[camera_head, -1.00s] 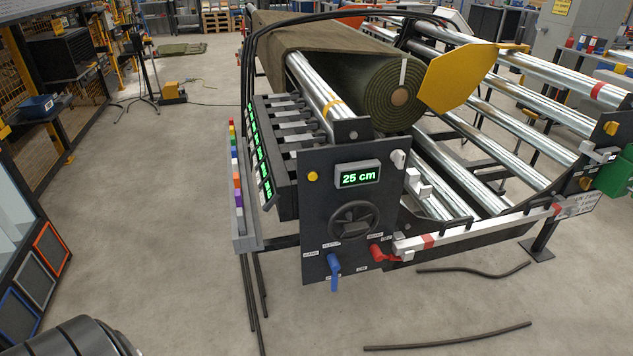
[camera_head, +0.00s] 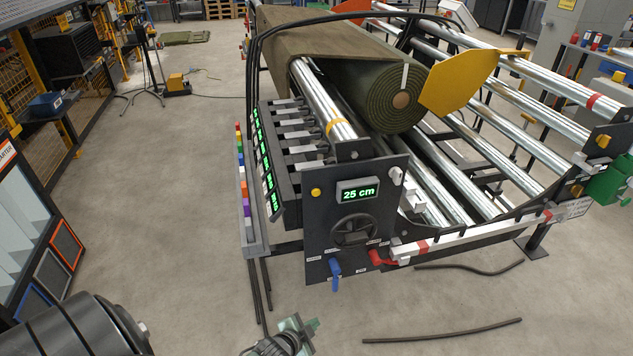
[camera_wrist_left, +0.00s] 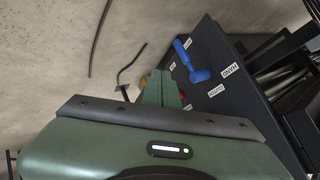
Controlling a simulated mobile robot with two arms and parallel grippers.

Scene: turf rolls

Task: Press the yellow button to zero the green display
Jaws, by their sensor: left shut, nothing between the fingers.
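The yellow button (camera_head: 316,192) is a small round knob at the upper left of the dark front panel (camera_head: 318,225). My left gripper (camera_head: 312,325) is at the bottom of the head view, below the panel and well apart from the button. Its green fingers are shut with nothing between them, and they also show in the left wrist view (camera_wrist_left: 160,88). I cannot make out the yellow button in the left wrist view. My right gripper is not in view.
Below the display are a black handwheel (camera_head: 354,231), a blue lever (camera_head: 335,270) and a red lever (camera_head: 380,258). The blue lever also shows in the left wrist view (camera_wrist_left: 190,62). A turf roll (camera_head: 385,95) lies on the steel rollers.

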